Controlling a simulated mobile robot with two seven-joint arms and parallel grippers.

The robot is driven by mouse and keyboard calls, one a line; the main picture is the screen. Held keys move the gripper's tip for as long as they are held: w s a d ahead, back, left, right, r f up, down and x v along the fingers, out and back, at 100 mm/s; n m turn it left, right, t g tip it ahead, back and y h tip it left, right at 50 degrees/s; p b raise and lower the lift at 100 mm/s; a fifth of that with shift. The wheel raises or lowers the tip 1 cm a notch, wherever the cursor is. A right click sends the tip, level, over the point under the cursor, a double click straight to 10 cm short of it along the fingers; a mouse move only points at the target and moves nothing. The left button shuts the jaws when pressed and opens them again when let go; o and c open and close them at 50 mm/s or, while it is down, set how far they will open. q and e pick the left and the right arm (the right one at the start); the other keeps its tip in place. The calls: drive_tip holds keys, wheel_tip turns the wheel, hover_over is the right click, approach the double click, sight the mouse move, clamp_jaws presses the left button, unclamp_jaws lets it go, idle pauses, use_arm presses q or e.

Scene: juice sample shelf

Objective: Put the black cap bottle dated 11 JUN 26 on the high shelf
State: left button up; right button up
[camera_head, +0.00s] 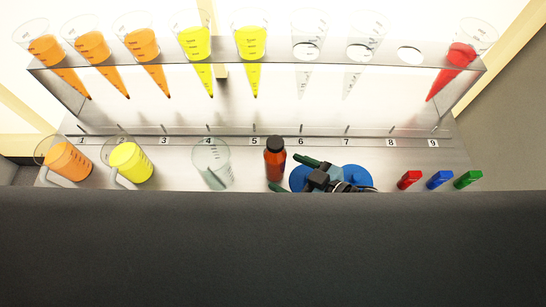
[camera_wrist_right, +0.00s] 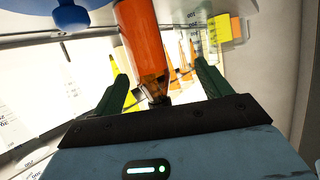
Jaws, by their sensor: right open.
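The black cap bottle (camera_head: 275,160), with a red-brown body, stands on the lower surface near the middle, below the labels 5 and 6. It also shows in the right wrist view (camera_wrist_right: 138,35). No date on it is readable. My right gripper (camera_head: 283,171) is open, with its green fingers spread to either side of the bottle. In the right wrist view, the bottle shows between the fingers with its black cap (camera_wrist_right: 158,96) toward the palm. Contact with the fingers cannot be told. My left gripper is not in view.
The rack holds several conical tubes; hole 8 (camera_head: 410,55) looks empty. Orange (camera_head: 66,162) and yellow (camera_head: 130,162) beakers and a clear beaker (camera_head: 211,162) stand left. Red, blue and green small pieces (camera_head: 439,180) lie right.

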sight(271, 149)
drive_tip(key=shift+w+d+r+n+y, duration=0.2)
drive_tip(key=shift+w+r+n, duration=0.05)
drive_tip(key=shift+w, duration=0.25)
drive_tip(key=shift+w+d+r+n+y, duration=0.15)
drive_tip(key=shift+w+r+n+y, duration=0.1)
drive_tip(key=shift+w, duration=0.2)
drive_tip(key=shift+w+a+f, duration=0.1)
drive_tip(key=shift+x, duration=3.8)
drive_tip(key=c, duration=1.2)
drive_tip(key=shift+c, duration=0.2)
drive_tip(key=shift+r, duration=0.65)
drive_tip(key=shift+s+d+r, duration=0.15)
drive_tip(key=shift+s+r, duration=0.05)
drive_tip(key=shift+r, duration=0.4)
drive_tip(key=shift+s+d+r, duration=0.2)
drive_tip(key=shift+r, duration=0.4)
drive_tip(key=s+d+r, duration=0.1)
drive_tip(key=s+d, duration=0.7)
drive_tip(key=s, duration=0.4)
drive_tip(key=shift+s+r, duration=0.25)
drive_tip(key=shift+s, duration=0.1)
